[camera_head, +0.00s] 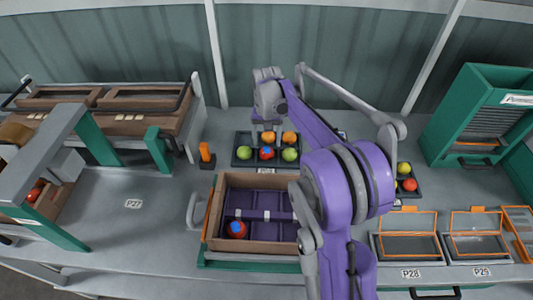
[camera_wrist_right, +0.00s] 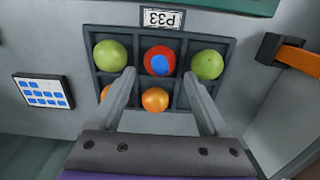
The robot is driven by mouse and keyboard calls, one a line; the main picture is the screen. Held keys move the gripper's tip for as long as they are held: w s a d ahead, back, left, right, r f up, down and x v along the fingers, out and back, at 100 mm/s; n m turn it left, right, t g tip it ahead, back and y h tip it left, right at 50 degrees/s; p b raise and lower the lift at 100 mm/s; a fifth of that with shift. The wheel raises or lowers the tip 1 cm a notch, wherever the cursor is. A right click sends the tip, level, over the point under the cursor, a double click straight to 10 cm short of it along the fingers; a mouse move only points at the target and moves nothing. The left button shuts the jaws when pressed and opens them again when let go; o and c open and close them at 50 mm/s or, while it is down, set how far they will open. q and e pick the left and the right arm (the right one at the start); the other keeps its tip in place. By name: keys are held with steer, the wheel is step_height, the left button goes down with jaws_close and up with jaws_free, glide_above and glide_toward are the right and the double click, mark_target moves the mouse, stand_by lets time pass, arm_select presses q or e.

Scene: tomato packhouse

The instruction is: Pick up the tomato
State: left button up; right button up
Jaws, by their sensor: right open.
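A dark tray (camera_head: 256,164) holds several tomatoes below my right gripper (camera_head: 267,127). A red tomato with a blue patch (camera_head: 266,154) lies in its front row, between a green tomato (camera_head: 244,152) and another green tomato (camera_head: 290,154). Two orange tomatoes lie behind, one (camera_head: 289,138) at right. In the right wrist view, my right gripper (camera_wrist_right: 159,73) is open and empty, its fingertips on either side of the red tomato with the blue patch (camera_wrist_right: 160,60). An orange tomato (camera_wrist_right: 155,99) shows between the fingers; another is partly hidden by the left finger. My left gripper is not in view.
A cardboard box (camera_head: 214,212) with purple dividers stands in front, holding a red and blue tomato (camera_head: 237,229). An orange post (camera_head: 206,153) stands left of the tray. A second tray (camera_head: 408,194) with tomatoes lies right, partly behind my right arm. The bench around P27 is clear.

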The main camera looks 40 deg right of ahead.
mark_target(267, 148)
step_height(267, 148, down, 5)
steer(key=shift+f, duration=0.15)
steer(key=c, duration=0.7)
